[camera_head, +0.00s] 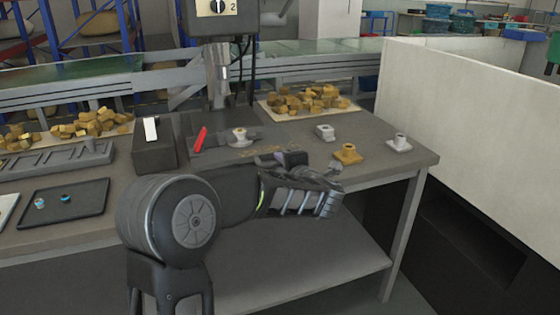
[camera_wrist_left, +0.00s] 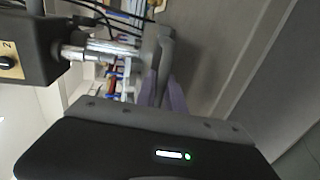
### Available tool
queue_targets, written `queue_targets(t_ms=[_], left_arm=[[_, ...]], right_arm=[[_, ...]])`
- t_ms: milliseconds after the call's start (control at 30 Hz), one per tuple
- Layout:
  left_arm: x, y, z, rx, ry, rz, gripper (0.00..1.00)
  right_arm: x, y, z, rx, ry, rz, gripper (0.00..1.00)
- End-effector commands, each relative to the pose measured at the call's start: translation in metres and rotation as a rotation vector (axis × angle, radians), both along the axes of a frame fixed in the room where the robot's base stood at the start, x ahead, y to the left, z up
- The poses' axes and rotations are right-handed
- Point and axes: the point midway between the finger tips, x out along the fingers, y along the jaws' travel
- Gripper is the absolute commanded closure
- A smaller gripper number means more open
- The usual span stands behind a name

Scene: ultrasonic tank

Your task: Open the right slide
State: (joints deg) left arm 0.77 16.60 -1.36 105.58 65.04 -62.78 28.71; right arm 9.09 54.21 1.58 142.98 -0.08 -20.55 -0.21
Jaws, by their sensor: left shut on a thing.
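The dark fixture (camera_head: 222,144) stands on the bench under the press head. A red handle (camera_head: 199,139) lies at its left, and a small light part (camera_head: 239,134) sits near its middle. The right slide seems to be at the fixture's right side; my left gripper (camera_head: 281,158) partly hides that area in the head view. My left gripper also shows in the left wrist view (camera_wrist_left: 164,85), its purplish fingers shut on a grey rounded bar (camera_wrist_left: 167,45), apparently the right slide's handle. How far the slide stands open cannot be told. My right gripper is out of view.
The press head (camera_head: 222,70) hangs above the fixture. A dark box (camera_head: 154,155) and a black tray (camera_head: 66,203) are to the left. A yellow part (camera_head: 348,154) and two grey parts (camera_head: 325,132) (camera_head: 399,143) stand on the right. A white wall panel (camera_head: 470,110) borders the bench.

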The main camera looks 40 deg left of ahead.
Motion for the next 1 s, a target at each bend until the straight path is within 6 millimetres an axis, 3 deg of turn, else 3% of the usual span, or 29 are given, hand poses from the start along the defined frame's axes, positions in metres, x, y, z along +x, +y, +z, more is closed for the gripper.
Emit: queue_targets(t_ms=[333,367,600,1000], left_arm=[[0.0001,0.0006,0.0006,0.001,-0.001,0.0,1.0],[0.0001,0.0006,0.0007,0.001,-0.001,0.0,0.84],[0.0,0.0005,0.0009,0.001,-0.002,0.0,0.66],[-0.0051,-0.0081,0.0038,0.0,-0.003,-0.002,0.66]], right_arm=[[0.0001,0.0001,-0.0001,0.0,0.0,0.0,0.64],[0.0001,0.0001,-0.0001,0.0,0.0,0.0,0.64],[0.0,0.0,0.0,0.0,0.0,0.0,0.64],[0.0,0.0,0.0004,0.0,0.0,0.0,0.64]])
